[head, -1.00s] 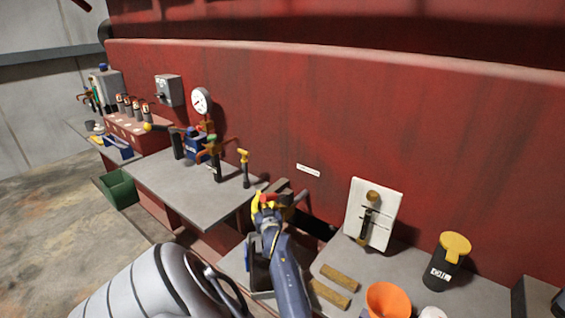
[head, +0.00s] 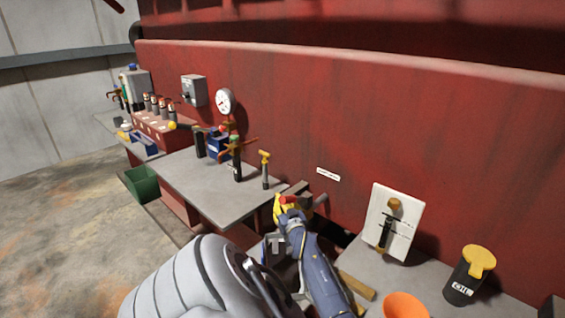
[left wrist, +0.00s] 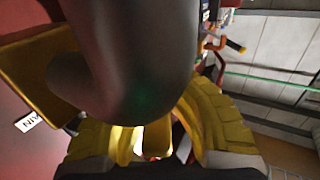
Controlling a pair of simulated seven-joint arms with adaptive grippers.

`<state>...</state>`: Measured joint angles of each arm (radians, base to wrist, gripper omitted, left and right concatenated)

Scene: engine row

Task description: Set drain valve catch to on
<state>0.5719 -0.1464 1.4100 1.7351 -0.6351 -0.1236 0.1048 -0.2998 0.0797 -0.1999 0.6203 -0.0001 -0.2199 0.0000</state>
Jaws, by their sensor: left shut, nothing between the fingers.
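A small white label (head: 328,174) is on the red wall; its lettering is too small to read here. In the left wrist view part of a white label (left wrist: 30,122) shows upside down, with letters like "AIN". My left gripper (head: 282,207), with yellow fingers, is below and left of the label, beside a dark grey-brown rounded part (head: 320,202) and a small red part (head: 291,200). In the left wrist view a large dark rounded part (left wrist: 130,60) fills the middle, close to the shut, empty yellow fingers (left wrist: 155,142). I cannot tell the catch's position or whether I touch it. My right gripper is out of view.
A white board with a brown-knobbed lever (head: 392,222), a dark oil can with yellow lid (head: 469,275) and an orange funnel (head: 405,305) are at right. A grey table (head: 205,190) at left carries a yellow-topped post (head: 265,168) and valves. A gauge (head: 225,101) is behind.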

